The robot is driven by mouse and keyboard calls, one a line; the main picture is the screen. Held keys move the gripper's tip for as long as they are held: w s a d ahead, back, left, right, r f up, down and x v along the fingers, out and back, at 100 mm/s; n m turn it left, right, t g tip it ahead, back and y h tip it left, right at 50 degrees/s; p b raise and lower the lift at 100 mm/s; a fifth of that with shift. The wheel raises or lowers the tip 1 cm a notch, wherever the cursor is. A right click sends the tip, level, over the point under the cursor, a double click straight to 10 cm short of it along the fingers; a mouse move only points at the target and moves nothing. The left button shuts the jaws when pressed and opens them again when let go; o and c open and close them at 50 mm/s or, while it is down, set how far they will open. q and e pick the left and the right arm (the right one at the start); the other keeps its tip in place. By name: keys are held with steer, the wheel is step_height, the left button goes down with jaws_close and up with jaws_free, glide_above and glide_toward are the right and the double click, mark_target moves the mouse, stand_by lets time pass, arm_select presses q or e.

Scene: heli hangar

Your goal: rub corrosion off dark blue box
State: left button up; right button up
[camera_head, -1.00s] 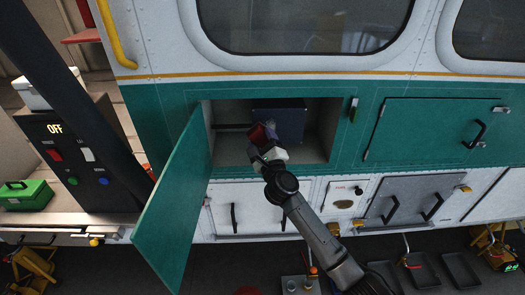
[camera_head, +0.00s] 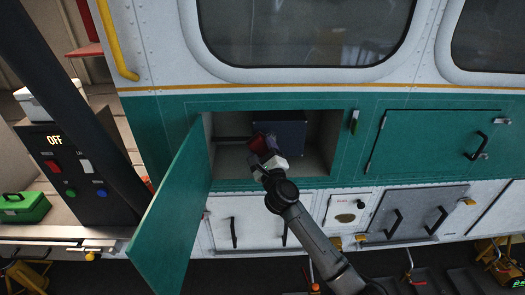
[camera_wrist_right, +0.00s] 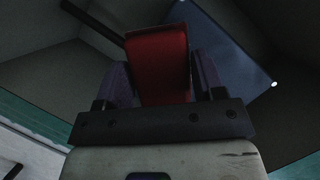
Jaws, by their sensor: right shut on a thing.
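The dark blue box (camera_head: 290,133) sits inside the open compartment of the green-and-white helicopter side, against its back. It also shows in the right wrist view (camera_wrist_right: 235,40), behind the fingers. My right gripper (camera_head: 268,149) reaches into the compartment in front of the box's left part. It is shut on a red block (camera_wrist_right: 158,65), held between its two fingers; the block also shows in the head view (camera_head: 258,142). I cannot tell whether the block touches the box. No corrosion can be made out on the visible faces. My left gripper is not in view.
The compartment's green door (camera_head: 172,205) hangs open on the left, close to my right arm's side. A closed green hatch (camera_head: 435,140) is to the right. A black panel marked OFF (camera_head: 75,165) and a green toolbox (camera_head: 24,207) stand at the left.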

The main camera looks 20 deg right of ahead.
steer(key=shift+w+d+b, duration=0.3)
steer(key=shift+w+b, duration=0.15)
steer(key=shift+w, duration=0.45)
steer(key=shift+s+d+r+p, duration=0.1)
steer(key=shift+s+d+p, duration=0.15)
steer(key=shift+d+p, duration=0.5)
steer(key=shift+s+d+p, duration=0.25)
steer(key=shift+d+p, duration=0.1)
steer(key=shift+d, duration=0.2)
steer(key=shift+s+d+p, duration=0.2)
steer(key=shift+d+p, duration=0.1)
steer(key=shift+d, duration=0.25)
steer(key=shift+w, duration=0.1)
steer(key=shift+w+a+f, duration=0.15)
steer(key=shift+w+a, duration=0.1)
steer(key=shift+a, duration=0.45)
steer(key=shift+w+a+f, duration=0.15)
steer(key=shift+w+a, duration=0.05)
steer(key=shift+a, duration=0.45)
steer(key=shift+w+a+r+b, duration=0.1)
steer(key=shift+w+a+b, duration=0.2)
steer(key=shift+a, duration=0.2)
steer(key=shift+s, duration=0.1)
